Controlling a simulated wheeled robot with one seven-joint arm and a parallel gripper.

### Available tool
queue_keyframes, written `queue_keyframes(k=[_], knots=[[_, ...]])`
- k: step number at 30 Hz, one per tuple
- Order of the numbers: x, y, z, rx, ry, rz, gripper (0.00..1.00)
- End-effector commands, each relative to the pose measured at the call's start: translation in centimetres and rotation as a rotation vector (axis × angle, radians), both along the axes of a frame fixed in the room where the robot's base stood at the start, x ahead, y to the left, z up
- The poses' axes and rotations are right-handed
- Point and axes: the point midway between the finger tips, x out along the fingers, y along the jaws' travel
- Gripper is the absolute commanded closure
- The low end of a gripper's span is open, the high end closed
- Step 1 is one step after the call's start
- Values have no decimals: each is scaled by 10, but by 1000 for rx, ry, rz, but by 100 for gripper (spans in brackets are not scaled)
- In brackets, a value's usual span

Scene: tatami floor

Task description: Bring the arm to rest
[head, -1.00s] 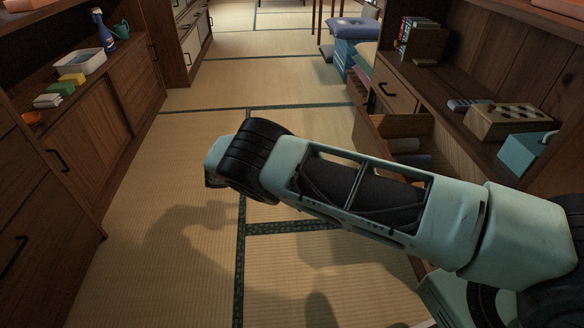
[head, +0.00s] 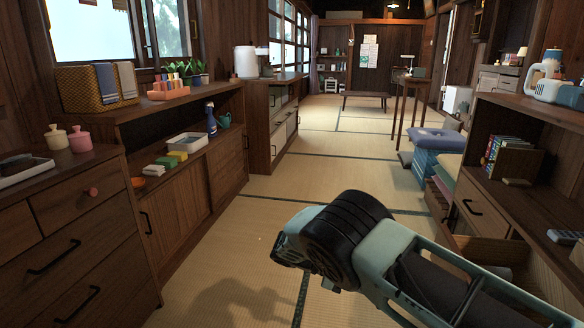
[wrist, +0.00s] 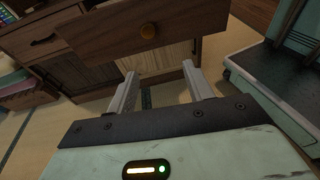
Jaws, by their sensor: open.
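My arm reaches in from the lower right of the head view, bent over the tatami floor (head: 235,240). Its far end is a black, ribbed joint, and the fingers are not visible in that view. In the wrist view my gripper (wrist: 158,88) has its two pale fingers apart, with nothing between them. I cannot tell the gap between the fingers and the drawer.
An open drawer (head: 480,247) juts from the right shelf unit, close to my arm. A blue stool with a cushion (head: 436,140) stands beyond it. Wooden cabinets (head: 180,215) line the left. The tatami aisle ahead is clear up to a low table (head: 365,96).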

Motion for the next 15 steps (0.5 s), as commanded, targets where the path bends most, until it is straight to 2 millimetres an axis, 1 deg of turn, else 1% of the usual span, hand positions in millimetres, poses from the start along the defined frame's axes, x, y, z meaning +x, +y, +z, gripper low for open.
queue_keyframes(k=[1, 5, 8, 11, 15], knots=[[-6, 0, 12, 79, -22, -32, 48], [-27, 8, 31, 266, -86, -101, 48], [-48, 19, 47, 403, -141, -154, 48], [-71, 31, 65, 531, -197, -203, 48], [-109, 50, 95, 695, -284, -273, 48]])
